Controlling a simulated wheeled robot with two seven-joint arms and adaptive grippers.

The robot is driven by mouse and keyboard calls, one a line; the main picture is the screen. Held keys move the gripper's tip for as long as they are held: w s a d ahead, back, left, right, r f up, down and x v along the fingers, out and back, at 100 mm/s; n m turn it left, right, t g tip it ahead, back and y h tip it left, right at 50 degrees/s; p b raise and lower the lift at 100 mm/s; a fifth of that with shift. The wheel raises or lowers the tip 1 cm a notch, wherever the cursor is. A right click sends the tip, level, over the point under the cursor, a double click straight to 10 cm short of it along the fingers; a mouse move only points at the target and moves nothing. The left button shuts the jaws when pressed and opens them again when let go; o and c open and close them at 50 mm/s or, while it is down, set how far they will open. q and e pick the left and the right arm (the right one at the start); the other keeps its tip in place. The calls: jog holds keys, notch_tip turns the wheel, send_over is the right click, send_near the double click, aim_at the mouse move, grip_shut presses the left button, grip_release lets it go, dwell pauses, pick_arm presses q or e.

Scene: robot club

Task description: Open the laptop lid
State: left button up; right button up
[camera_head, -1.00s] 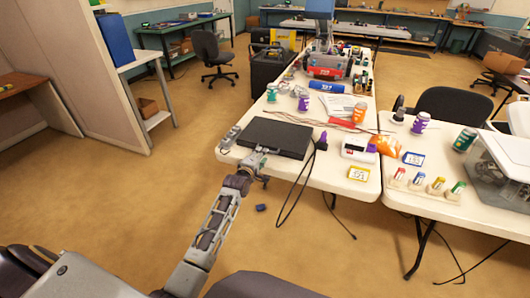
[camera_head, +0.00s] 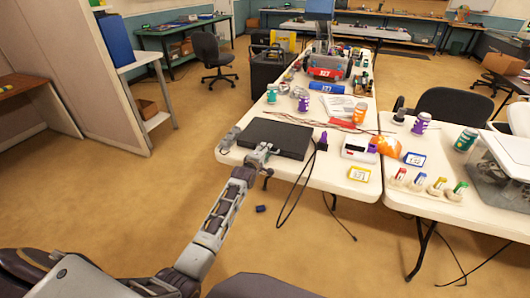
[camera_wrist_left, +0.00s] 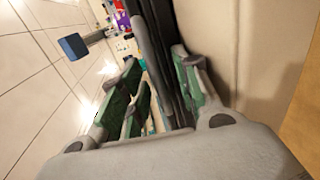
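The dark laptop (camera_head: 280,135) lies flat on the near end of the white table, its lid looking closed. My left gripper (camera_head: 263,152) is at the laptop's near edge, in front of its middle. In the left wrist view the gripper's green-padded fingers (camera_wrist_left: 158,88) stand apart, with the laptop's dark edge (camera_wrist_left: 170,40) running in between, close to the right finger. I cannot tell whether a finger touches the lid. My right gripper is not in view.
A white device (camera_head: 358,148), an orange bag (camera_head: 387,147) and small bottles are further right.

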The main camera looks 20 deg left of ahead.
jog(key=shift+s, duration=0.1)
pick_arm(q)
grip_shut()
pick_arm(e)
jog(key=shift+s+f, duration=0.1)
pick_arm(q)
jog(key=shift+r, duration=0.2)
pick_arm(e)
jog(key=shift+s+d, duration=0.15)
